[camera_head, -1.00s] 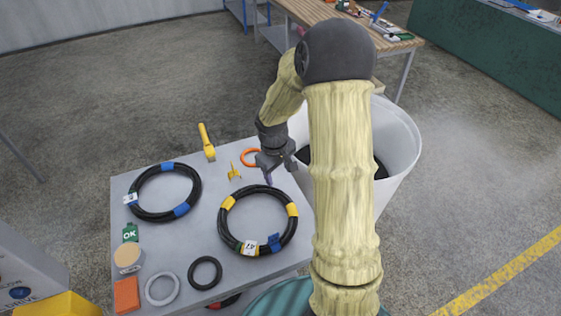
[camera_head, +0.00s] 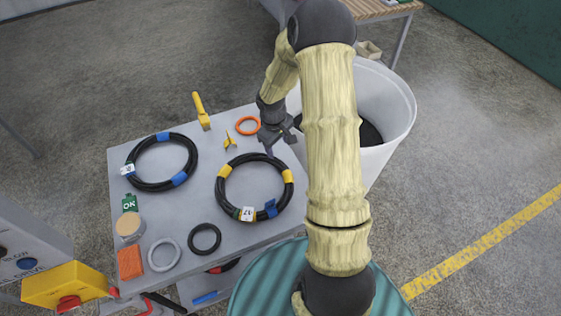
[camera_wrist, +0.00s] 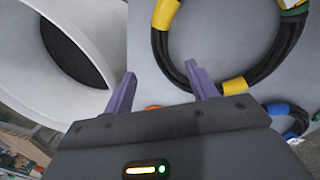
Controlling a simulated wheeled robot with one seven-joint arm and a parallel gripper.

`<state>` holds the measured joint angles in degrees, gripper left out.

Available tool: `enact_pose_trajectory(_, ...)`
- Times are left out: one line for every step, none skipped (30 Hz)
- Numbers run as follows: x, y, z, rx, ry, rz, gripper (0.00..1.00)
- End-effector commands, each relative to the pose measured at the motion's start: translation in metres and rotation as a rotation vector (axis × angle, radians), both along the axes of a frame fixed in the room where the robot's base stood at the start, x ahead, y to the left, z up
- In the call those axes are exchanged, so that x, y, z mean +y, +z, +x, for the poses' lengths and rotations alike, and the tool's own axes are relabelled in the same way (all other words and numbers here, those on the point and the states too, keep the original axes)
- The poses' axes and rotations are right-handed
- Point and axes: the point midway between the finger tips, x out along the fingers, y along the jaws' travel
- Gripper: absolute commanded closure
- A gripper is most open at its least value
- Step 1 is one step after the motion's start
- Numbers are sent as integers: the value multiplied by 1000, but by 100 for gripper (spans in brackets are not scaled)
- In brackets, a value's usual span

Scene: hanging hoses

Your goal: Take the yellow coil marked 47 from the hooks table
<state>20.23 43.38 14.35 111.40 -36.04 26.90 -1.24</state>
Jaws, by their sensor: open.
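The coil (camera_head: 220,191) is a black hose ring with yellow tape bands and a white tag reading 47. It lies flat on the grey table (camera_head: 214,146), right of the middle. A blue clip or tape piece sits beside its tag. My gripper (camera_head: 272,150) is open and empty, just beyond the coil's far edge in the head view.
A second black coil with blue bands (camera_head: 131,160) lies left. An orange ring (camera_head: 239,125), a yellow-handled tool (camera_head: 200,107) and small rings lie around. A white bin (camera_head: 402,105) stands right of the table. A yellow-and-red box (camera_head: 65,284) is at lower left.

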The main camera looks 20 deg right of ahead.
Motion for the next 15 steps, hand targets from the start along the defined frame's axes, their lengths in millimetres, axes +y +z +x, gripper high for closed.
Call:
enact_pose_trajectory(0,-8,0,3,2,2,42)
enact_pose_trajectory(-1,-13,0,4,2,1,42)
enact_pose_trajectory(-1,-20,0,3,2,1,42)
enact_pose_trajectory(-2,-24,1,4,2,1,42)
enact_pose_trajectory(-2,-29,1,4,2,1,42)
enact_pose_trajectory(-3,-35,1,3,3,1,42)
enact_pose_trajectory(-4,-40,1,4,2,1,42)
enact_pose_trajectory(-4,-45,2,3,1,0,42)
enact_pose_trajectory(-5,-51,2,2,2,1,42)
enact_pose_trajectory(-5,-56,2,3,2,1,42)
enact_pose_trajectory(-6,-61,2,2,2,0,42)
enact_pose_trajectory(-6,-68,2,4,2,1,42)
enact_pose_trajectory(-7,-72,3,2,2,0,42)
enact_pose_trajectory(-8,-77,3,3,3,0,42)
enact_pose_trajectory(-8,-83,4,2,1,0,42)
